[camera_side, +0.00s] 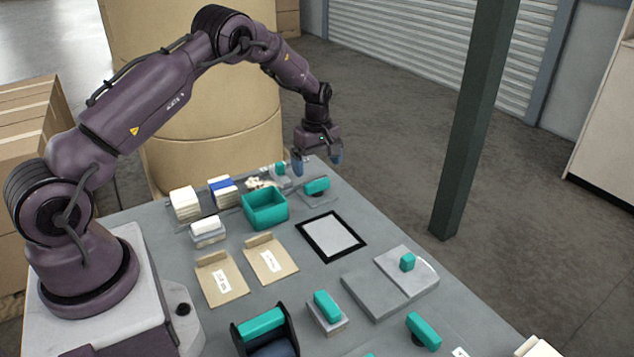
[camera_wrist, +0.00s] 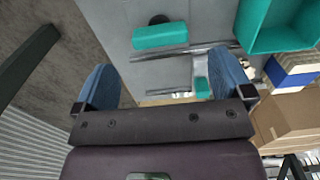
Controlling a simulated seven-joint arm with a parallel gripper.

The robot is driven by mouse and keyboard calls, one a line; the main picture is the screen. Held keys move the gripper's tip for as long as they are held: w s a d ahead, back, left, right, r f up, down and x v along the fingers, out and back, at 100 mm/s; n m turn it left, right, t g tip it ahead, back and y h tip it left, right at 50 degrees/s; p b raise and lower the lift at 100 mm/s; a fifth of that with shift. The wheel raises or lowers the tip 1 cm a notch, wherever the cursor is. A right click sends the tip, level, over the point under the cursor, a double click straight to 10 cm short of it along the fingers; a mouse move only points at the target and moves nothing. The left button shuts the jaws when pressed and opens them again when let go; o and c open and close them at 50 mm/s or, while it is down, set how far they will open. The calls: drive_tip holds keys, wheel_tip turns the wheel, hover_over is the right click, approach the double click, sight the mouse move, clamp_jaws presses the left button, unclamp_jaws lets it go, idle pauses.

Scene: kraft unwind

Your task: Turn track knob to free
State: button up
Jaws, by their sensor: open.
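My gripper (camera_side: 317,160) is open and empty above the far end of the grey table, with its blue fingers pointing down. In the wrist view the fingers (camera_wrist: 163,82) are spread wide. A teal bar-shaped knob (camera_side: 317,186) sits below and in front of the gripper; a teal bar on a dark round base shows in the wrist view (camera_wrist: 160,36), ahead of the fingers. A smaller teal block (camera_side: 280,168) stands beside it; in the wrist view a teal piece (camera_wrist: 202,85) lies by metal rails, partly hidden by the right finger. No label tells which is the track knob.
A teal open box (camera_side: 265,207), white stacks (camera_side: 185,203) and a blue-white stack (camera_side: 222,190) stand nearby. A black-framed pad (camera_side: 331,236) lies mid-table. More teal handles (camera_side: 423,331) are towards the front. A large brown roll (camera_side: 215,130) and green post (camera_side: 472,130) stand beyond the table.

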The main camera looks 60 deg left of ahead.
sight(317, 182)
wheel_tip(317, 182, down, 6)
drive_tip(key=shift+f, duration=0.1)
drive_tip(key=shift+c, duration=0.5)
drive_tip(key=c, duration=0.8)
